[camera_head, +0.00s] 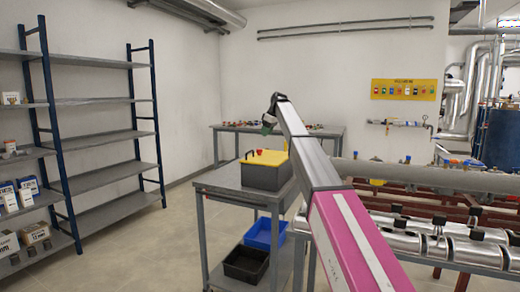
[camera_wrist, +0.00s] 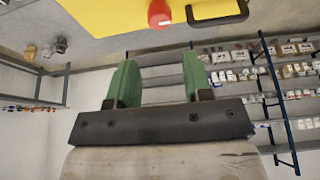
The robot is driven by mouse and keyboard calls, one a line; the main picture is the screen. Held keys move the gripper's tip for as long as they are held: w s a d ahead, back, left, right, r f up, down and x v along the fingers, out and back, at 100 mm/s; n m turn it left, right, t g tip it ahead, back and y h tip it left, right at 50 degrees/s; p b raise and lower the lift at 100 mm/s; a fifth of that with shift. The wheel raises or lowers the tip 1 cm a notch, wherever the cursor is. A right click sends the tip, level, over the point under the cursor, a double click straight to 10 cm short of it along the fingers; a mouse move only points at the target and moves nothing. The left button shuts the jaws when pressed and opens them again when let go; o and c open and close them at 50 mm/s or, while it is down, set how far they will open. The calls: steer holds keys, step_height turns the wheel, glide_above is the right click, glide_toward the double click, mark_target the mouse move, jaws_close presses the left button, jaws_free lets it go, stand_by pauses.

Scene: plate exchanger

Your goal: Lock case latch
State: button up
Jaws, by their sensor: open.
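The case (camera_head: 265,176) has a dark grey body and a yellow lid (camera_head: 268,157), which lies flat on it. It stands on the upper shelf of a grey cart. A red knob-like part (camera_head: 258,152), perhaps the latch, sits on the lid. In the wrist view the yellow lid (camera_wrist: 110,12) fills the top edge, with the red part (camera_wrist: 158,13) and a black handle (camera_wrist: 217,12) beside it. My gripper (camera_head: 268,128) is above the case in the head view. Its green fingers (camera_wrist: 158,66) are apart, with nothing between them and not touching the red part.
The grey cart (camera_head: 232,187) carries a blue bin (camera_head: 264,234) and a black bin (camera_head: 246,264) on its lower shelf. Pipework (camera_head: 460,247) stands to the right. A workbench (camera_head: 335,133) is behind, and a shelving rack (camera_head: 100,103) is at the left. Open floor lies left of the cart.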

steer(key=x, duration=1)
steer(key=shift+a+f, duration=0.15)
steer(key=shift+f, duration=0.25)
steer(key=shift+c, duration=0.3)
steer(key=c, duration=0.6)
